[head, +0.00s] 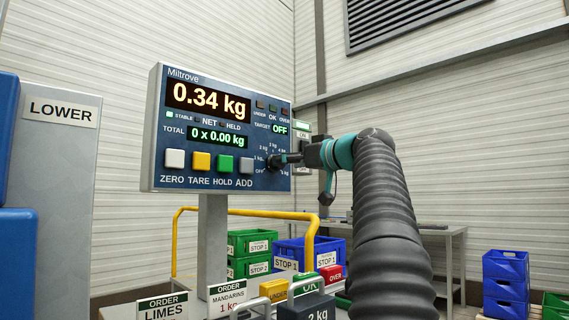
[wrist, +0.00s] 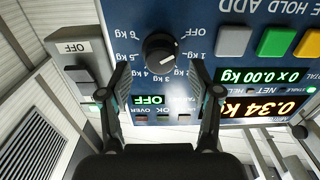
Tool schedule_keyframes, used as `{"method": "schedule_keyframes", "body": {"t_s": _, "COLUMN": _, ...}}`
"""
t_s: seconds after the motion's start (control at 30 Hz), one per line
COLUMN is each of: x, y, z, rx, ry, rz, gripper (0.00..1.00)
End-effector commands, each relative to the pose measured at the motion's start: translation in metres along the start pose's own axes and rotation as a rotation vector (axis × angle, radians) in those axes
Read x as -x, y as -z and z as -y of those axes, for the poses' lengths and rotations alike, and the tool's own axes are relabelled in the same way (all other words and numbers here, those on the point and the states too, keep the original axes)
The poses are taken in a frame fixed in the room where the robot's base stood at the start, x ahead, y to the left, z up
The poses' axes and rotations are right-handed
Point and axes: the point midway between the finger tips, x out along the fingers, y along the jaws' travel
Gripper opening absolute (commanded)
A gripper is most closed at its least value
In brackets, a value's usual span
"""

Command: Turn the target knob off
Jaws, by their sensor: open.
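The target knob (wrist: 160,52) is a round black dial with a white mark on the blue panel of the scale. In the wrist view, which is upside down, the mark points toward the OFF label. The green TARGET display (wrist: 150,100) reads OFF, and it reads OFF in the head view (head: 280,128) too. My gripper (wrist: 159,68) is open, with one finger on each side of the knob and visible gaps between. In the head view my gripper (head: 274,161) is at the panel's lower right and largely hides the knob.
The scale's main display (head: 207,100) reads 0.34 kg. White, yellow, green and grey buttons (head: 225,163) line the panel's bottom. A grey switch box marked OFF (wrist: 78,70) stands beside the panel. Green and blue crates (head: 250,243), a yellow rail (head: 178,240) and weights are below.

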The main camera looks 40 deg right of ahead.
Motion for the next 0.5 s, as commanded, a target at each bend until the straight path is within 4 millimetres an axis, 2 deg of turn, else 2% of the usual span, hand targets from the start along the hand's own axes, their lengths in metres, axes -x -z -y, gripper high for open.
{"method": "schedule_keyframes", "body": {"t_s": 0.1, "x": 0.026, "y": 0.001, "z": -0.001, "rx": 0.0, "ry": -0.006, "rz": 0.0, "gripper": 0.63}}
{"method": "schedule_keyframes", "body": {"t_s": 0.3, "x": 0.065, "y": 0.0, "z": -0.001, "rx": -0.001, "ry": -0.004, "rz": 0.0, "gripper": 0.63}}
{"method": "schedule_keyframes", "body": {"t_s": 0.5, "x": 0.088, "y": -0.001, "z": -0.001, "rx": -0.001, "ry": -0.001, "rz": 0.001, "gripper": 0.63}}
